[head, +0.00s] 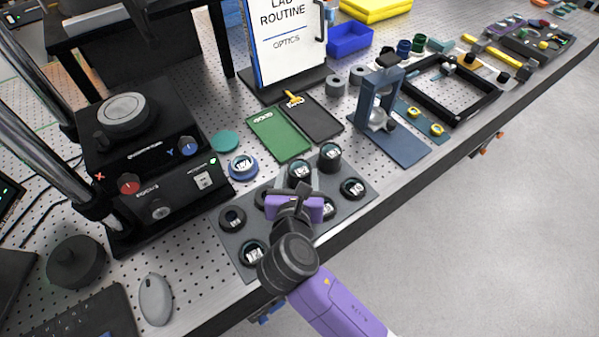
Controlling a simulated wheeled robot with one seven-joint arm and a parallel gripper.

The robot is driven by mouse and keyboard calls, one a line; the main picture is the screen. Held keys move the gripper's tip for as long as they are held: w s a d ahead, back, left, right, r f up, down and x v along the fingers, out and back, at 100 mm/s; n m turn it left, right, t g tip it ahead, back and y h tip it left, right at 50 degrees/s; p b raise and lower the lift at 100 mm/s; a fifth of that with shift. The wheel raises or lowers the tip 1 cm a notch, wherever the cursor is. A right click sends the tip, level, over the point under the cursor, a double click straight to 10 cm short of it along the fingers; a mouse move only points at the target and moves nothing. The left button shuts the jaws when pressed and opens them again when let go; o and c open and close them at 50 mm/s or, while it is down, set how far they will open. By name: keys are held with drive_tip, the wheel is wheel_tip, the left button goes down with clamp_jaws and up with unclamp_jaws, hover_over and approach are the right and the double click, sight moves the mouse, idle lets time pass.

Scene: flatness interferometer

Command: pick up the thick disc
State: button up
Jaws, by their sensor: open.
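Several dark round discs with labelled faces sit on a grey tray (350,205) near the bench's front edge. The disc at the tray's back right (330,157) stands taller than the others and looks like the thick disc. Another disc (299,171) sits just left of it, and a flatter one (352,188) sits to its right. My gripper (302,190) is over the middle of the tray, in front of and left of the tall disc. It is open.
A black instrument (150,150) with knobs stands left of the tray. A blue-rimmed disc (242,167), a green mat (278,134) and a black mat (315,118) lie behind it. A blue stand (380,100) is at the right. Open floor lies beyond the front edge.

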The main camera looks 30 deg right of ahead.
sight(300, 165)
drive_tip(key=shift+f+p+x, duration=0.2)
drive_tip(key=shift+p+x, duration=0.15)
drive_tip(key=shift+x, duration=2.8)
drive_tip(key=shift+s, duration=0.1)
clamp_jaws()
